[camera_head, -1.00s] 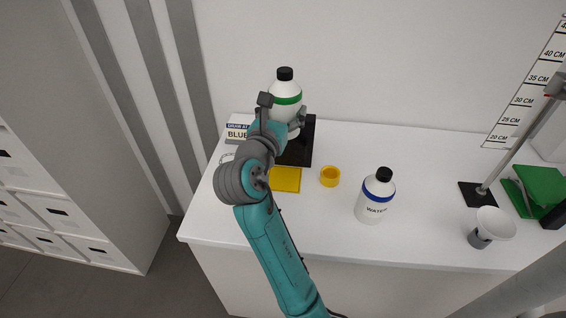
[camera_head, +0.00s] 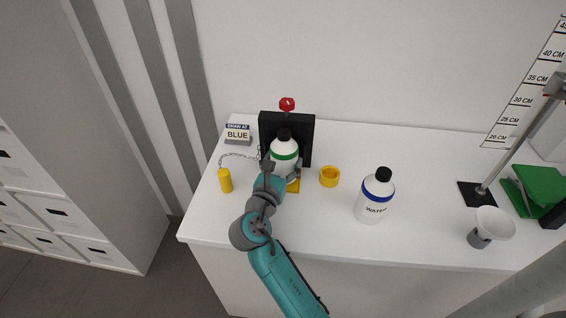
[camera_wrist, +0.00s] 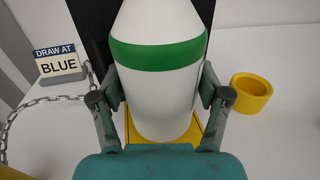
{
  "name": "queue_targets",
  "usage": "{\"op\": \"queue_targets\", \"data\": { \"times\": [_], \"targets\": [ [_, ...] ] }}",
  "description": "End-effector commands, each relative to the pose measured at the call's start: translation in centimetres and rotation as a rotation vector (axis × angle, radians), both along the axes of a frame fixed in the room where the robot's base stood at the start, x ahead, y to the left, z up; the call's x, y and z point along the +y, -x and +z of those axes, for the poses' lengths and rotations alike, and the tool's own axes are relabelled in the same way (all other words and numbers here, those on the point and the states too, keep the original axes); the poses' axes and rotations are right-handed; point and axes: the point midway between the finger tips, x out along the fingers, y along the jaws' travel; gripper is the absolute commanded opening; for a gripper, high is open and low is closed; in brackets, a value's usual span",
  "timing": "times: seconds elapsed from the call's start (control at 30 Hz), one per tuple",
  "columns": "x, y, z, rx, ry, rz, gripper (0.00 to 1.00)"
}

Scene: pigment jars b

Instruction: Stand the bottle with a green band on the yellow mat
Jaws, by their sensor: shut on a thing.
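The white bottle with a green band (camera_head: 284,148) and a black cap is upright in my gripper (camera_head: 280,172). In the wrist view the bottle (camera_wrist: 158,85) fills the middle, with a finger on each side of it, and my gripper (camera_wrist: 160,98) is shut on it. The yellow mat (camera_head: 293,186) is mostly hidden by the bottle and my gripper. In the wrist view the mat (camera_wrist: 210,122) shows around the bottle's base. The base appears over the mat; I cannot tell whether it touches.
A black stand (camera_head: 299,128) with a red knob is behind the bottle. A yellow ring (camera_head: 329,177) and a blue-banded WATER bottle (camera_head: 372,203) are to the right. A yellow cylinder (camera_head: 225,181) on a chain and a BLUE sign (camera_head: 238,135) are to the left.

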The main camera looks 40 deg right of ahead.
Motion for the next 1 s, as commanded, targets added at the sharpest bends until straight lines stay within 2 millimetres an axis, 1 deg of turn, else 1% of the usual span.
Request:
{"op": "queue_targets", "data": {
  "times": [0.1,0.47,0.5,0.57,0.6,0.9,1.0],
  "targets": [
    [0.00,0.00,-0.49,-0.001,0.002,0.000,0.34],
    [0.00,0.00,-0.81,-0.001,0.001,0.000,0.34],
    [0.00,0.00,-0.83,-0.001,0.000,0.000,0.80],
    [0.00,0.00,-0.81,-0.001,0.000,0.000,0.95],
    [0.00,0.00,-0.81,-0.001,0.000,0.000,1.00],
    [0.01,-0.01,-0.78,-0.001,0.000,0.000,1.00],
    [0.01,-0.01,-0.45,-0.002,0.001,0.000,1.00]
  ]
}}
